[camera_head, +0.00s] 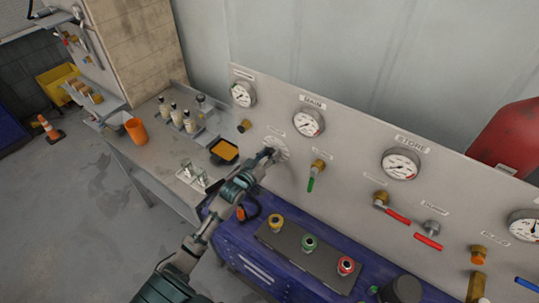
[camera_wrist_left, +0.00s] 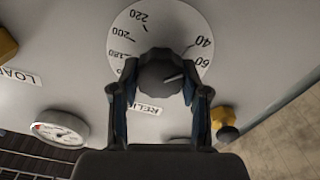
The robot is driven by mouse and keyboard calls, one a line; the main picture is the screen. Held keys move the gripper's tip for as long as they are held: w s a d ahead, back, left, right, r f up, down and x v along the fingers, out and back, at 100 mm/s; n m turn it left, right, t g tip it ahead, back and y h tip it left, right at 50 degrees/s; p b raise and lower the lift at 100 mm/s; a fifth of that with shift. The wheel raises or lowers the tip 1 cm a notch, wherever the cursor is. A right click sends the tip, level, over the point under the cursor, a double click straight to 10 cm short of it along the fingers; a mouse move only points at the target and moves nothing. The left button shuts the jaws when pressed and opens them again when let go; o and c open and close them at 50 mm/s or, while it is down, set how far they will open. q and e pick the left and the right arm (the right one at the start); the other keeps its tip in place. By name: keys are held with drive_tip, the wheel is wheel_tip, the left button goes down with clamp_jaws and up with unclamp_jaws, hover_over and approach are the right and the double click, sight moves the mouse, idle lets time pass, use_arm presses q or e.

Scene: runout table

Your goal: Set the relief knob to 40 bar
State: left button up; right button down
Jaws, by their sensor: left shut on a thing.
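The relief knob (camera_wrist_left: 160,72) is dark and round, in the middle of a white dial (camera_wrist_left: 190,20) on the panel. The dial's numbers appear upside down in the wrist view. The knob's light pointer line aims right and slightly up, near the 60 mark and below the 40; the exact reading is unclear because a finger covers part of the scale. My left gripper (camera_wrist_left: 155,95) is shut on the knob, one finger on each side. In the head view my left gripper (camera_head: 267,155) reaches the dial (camera_head: 276,148) and hides the knob. My right gripper is out of view.
The grey panel (camera_head: 350,155) carries several gauges, including the main gauge (camera_head: 308,122). A green-handled valve (camera_head: 312,178) sits right of the dial, and a brass fitting (camera_head: 244,126) left of it. A blue cabinet (camera_head: 250,252) stands below; bottles and an orange cup (camera_head: 136,130) stand on the left bench.

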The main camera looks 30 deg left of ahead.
use_arm(q)
drive_tip(key=shift+d+f, duration=0.1)
drive_tip(key=shift+f, duration=0.4)
drive_tip(key=o, duration=1.2)
drive_tip(key=shift+c, duration=0.2)
drive_tip(key=shift+r, duration=0.2)
drive_tip(key=s+a, duration=0.1)
drive_tip(key=s, duration=1.1)
drive_tip(key=shift+a, duration=0.2)
